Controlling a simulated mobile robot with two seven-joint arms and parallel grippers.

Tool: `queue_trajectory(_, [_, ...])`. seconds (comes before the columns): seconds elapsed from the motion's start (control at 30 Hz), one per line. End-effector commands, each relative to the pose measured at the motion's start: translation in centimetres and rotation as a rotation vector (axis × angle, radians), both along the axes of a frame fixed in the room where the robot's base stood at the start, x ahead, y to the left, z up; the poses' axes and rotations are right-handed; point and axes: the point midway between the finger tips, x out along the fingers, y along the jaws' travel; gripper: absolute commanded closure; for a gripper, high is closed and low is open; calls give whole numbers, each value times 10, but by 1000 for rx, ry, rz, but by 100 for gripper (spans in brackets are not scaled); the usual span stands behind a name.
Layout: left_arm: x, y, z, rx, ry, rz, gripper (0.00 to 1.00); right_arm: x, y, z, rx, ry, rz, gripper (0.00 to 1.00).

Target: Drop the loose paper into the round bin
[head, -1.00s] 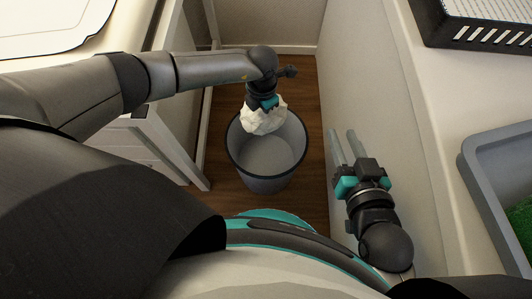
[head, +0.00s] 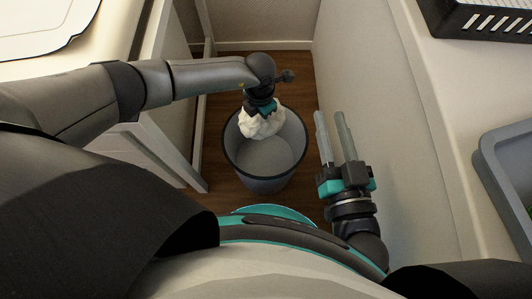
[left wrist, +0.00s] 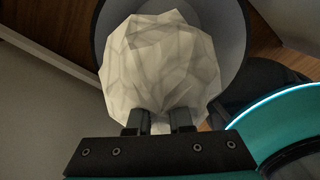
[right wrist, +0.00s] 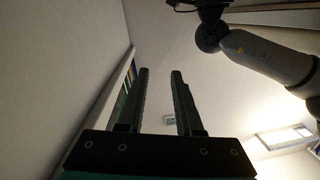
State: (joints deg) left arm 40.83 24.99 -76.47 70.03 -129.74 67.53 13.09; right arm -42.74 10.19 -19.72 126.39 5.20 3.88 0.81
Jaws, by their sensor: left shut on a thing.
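A crumpled white paper ball (head: 262,123) hangs from my left gripper (head: 262,108), which points down and is shut on it. The paper is over the far part of the round grey bin (head: 262,186), which stands upright on the floor with its open top facing up. In the left wrist view the paper (left wrist: 160,62) sits at the fingertips, with the bin's rim (left wrist: 238,40) behind it. How far the paper is above the rim is hard to tell. My right gripper (head: 331,115) is open and empty, to the right of the bin; its two fingers (right wrist: 160,72) stand apart in the right wrist view.
The bin stands on a narrow strip of wooden floor (head: 230,75) between white furniture (head: 150,130) on the left and a pale panel (head: 365,90) on the right. On the right surface are a black slotted tray (head: 490,22) and a grey tub (head: 490,165).

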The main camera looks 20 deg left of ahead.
Motion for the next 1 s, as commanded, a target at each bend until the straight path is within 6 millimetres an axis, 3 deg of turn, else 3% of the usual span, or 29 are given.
queue_trajectory(0.03, [0, 0, 0, 0, 0, 0, 100, 0, 0, 0, 0, 1, 0, 65])
queue_trajectory(0.07, [0, 0, 0, 0, 0, 0, 78, 0, 0, 0, 0, 1, 0, 65])
queue_trajectory(0.33, [0, 0, 0, 0, 0, 0, 48, 0, 0, 0, -1, 2, 0, 65])
queue_trajectory(0.67, [0, 0, 1, 0, 0, 0, 47, 0, 0, -1, -3, 6, 2, 65])
queue_trajectory(1.0, [1, 0, 16, -1, -1, 0, 47, 9, -8, -8, -89, 130, 7, 65])
